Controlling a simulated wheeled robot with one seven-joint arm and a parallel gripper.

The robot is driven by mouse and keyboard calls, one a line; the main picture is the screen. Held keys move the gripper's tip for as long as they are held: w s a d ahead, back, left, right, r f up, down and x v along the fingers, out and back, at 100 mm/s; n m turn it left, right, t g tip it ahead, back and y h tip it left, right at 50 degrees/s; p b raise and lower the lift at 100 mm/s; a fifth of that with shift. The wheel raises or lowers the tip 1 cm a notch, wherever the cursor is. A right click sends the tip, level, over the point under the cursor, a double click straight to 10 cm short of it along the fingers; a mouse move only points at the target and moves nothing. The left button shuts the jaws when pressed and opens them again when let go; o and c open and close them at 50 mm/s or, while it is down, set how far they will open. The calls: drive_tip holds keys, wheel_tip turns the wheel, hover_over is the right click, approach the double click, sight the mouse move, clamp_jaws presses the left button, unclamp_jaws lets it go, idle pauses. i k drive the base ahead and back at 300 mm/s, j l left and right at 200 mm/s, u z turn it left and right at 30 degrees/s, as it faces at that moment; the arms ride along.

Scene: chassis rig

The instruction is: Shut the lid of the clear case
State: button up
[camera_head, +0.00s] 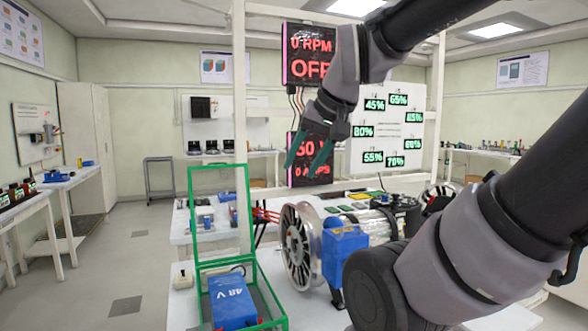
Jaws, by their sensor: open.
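The clear case (276,314) has a green frame and stands at the front left of the white table. Its lid (190,222) stands upright, open, hinged along the back edge of the box. A blue block marked 48 V (232,301) sits inside the case. My gripper (306,166) is open and empty, pointing down, above and to the right of the lid's top edge. It appears apart from the lid. My arm comes in from the right and hides part of the table's right side.
A spoked wheel (298,246) and a blue motor block (345,256) stand right of the case. A small white switch box (182,279) lies left of it. White frame posts (240,100) rise behind. Display panels (309,160) hang behind my gripper.

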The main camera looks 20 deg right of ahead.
sight(214, 165)
drive_tip(key=i+j, duration=0.1)
drive_tip(key=j, duration=0.35)
drive_tip(key=i+j, duration=0.15)
drive_tip(key=j, duration=0.3)
drive_tip(key=i+j+z, duration=0.1)
drive_tip(key=j, duration=0.4)
drive_tip(key=i+j, duration=0.1)
drive_tip(key=j, duration=0.35)
drive_tip(key=i+j, duration=0.1)
drive_tip(key=j, duration=0.35)
drive_tip(key=i+j, duration=0.15)
drive_tip(key=j, duration=0.2)
drive_tip(key=i+j+z, duration=0.1)
drive_tip(key=j, duration=0.25)
drive_tip(key=i+j, duration=0.15)
drive_tip(key=i, duration=0.35)
drive_tip(key=i+j, duration=0.2)
drive_tip(key=i, duration=0.3)
drive_tip(key=i+j+z, duration=0.1)
drive_tip(key=i, duration=0.4)
drive_tip(key=i+j, duration=0.25)
drive_tip(key=i, duration=0.25)
drive_tip(key=i+j+z, duration=0.4)
drive_tip(key=j, duration=0.2)
drive_tip(key=i+j+z, duration=0.35)
drive_tip(key=j+z, duration=0.4)
drive_tip(key=j, duration=0.2)
